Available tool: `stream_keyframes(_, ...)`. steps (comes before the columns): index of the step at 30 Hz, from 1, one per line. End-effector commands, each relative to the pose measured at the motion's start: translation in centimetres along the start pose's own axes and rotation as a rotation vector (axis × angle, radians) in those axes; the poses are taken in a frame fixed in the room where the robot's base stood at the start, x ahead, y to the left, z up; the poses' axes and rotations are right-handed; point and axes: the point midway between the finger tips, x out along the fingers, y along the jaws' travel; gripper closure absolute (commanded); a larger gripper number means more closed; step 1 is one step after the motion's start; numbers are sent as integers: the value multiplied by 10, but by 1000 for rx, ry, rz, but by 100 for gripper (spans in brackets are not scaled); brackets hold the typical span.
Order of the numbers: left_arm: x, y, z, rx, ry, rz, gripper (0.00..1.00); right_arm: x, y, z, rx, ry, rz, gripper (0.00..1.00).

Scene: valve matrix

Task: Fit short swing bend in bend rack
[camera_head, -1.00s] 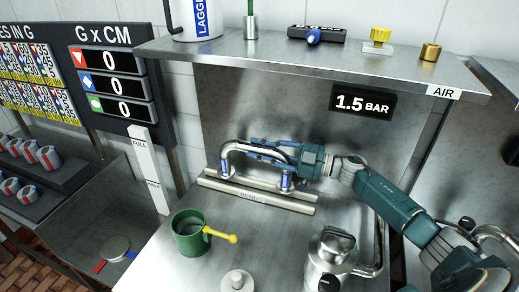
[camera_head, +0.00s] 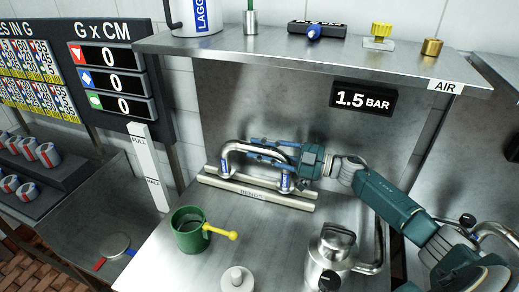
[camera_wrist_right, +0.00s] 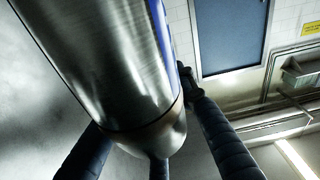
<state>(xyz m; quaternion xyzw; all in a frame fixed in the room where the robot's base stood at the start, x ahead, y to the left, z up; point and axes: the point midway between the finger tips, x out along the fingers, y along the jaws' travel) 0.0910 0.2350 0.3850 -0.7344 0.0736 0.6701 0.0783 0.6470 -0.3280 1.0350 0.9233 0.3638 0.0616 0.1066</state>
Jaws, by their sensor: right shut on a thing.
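A U-shaped polished steel bend (camera_head: 240,146) with blue labels near both ends stands upright, legs down, at the bend rack (camera_head: 262,193), a pale double rail lettered BENDS. Its ends meet the rail in the head view; whether they are fully seated cannot be told. My right gripper (camera_head: 272,153) reaches in from the right, its blue fingers shut around the bend behind and along its top. In the right wrist view a brushed steel tube with a blue stripe (camera_wrist_right: 110,65) fills the middle, with dark fingers around it. My left gripper is out of view.
A green mug with a yellow handle (camera_head: 190,230) stands in front of the rack. A steel vessel (camera_head: 330,255) stands at right front, a white knobbed piece (camera_head: 237,279) at the front. A steel shelf (camera_head: 310,55) hangs above.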

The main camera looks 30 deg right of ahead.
Motion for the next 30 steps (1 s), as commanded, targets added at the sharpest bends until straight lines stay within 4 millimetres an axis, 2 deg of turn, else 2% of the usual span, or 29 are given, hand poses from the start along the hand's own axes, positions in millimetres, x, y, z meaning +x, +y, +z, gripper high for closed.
stream_keyframes(24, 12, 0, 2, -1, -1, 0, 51, 0, -4, 18, 0, 4, 1, 100)
stream_keyframes(25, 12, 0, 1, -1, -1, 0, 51, 0, -4, 17, 0, 5, 1, 70)
stream_keyframes(28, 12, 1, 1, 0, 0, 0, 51, 0, -4, 17, 0, 4, 1, 52)
stream_keyframes(30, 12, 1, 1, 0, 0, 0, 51, 0, -4, 17, 0, 3, 0, 52)
